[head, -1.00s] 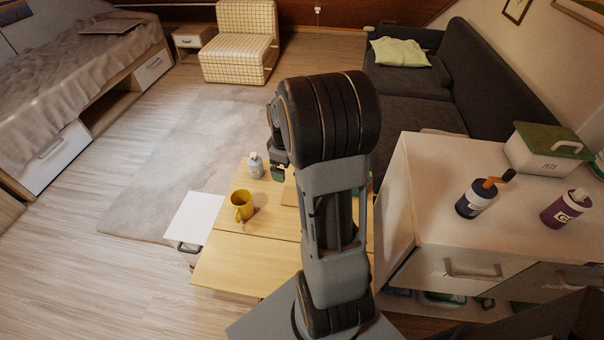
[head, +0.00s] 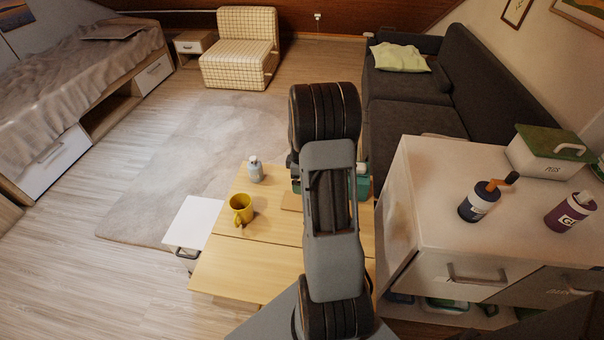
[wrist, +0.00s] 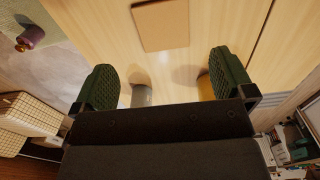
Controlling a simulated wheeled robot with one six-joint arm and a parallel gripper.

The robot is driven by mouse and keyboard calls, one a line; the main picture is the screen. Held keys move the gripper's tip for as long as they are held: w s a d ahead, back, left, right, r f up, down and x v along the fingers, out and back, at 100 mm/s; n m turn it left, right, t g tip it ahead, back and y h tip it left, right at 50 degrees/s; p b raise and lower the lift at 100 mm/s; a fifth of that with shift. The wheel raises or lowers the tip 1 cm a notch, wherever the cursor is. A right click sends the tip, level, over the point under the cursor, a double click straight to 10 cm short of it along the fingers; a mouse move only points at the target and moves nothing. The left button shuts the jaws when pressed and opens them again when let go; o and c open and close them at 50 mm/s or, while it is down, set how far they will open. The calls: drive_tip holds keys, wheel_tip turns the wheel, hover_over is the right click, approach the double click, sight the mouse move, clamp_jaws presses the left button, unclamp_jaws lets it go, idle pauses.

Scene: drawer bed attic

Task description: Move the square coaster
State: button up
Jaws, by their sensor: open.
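The square coaster (wrist: 161,25) is a flat tan-brown square lying on the light wooden table (wrist: 90,20) in the wrist view. In the head view only its left part (head: 291,203) shows beside my arm, which hides the rest. My gripper (wrist: 163,80) is open, with its two dark green ribbed fingers spread wide and nothing held between them. In the wrist view the coaster lies ahead of the fingertips, roughly centred between them and apart from them. My arm hides most of the gripper in the head view.
A yellow mug (head: 241,208) and a small grey bottle (head: 255,169) stand on the table left of the coaster. A white cabinet (head: 425,200) with bottles stands at right. The table's front left is clear.

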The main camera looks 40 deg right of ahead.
sight(295, 201)
wheel_tip(295, 201, down, 12)
idle(0.5)
drive_tip(key=shift+s, duration=0.1)
drive_tip(key=c, duration=0.6)
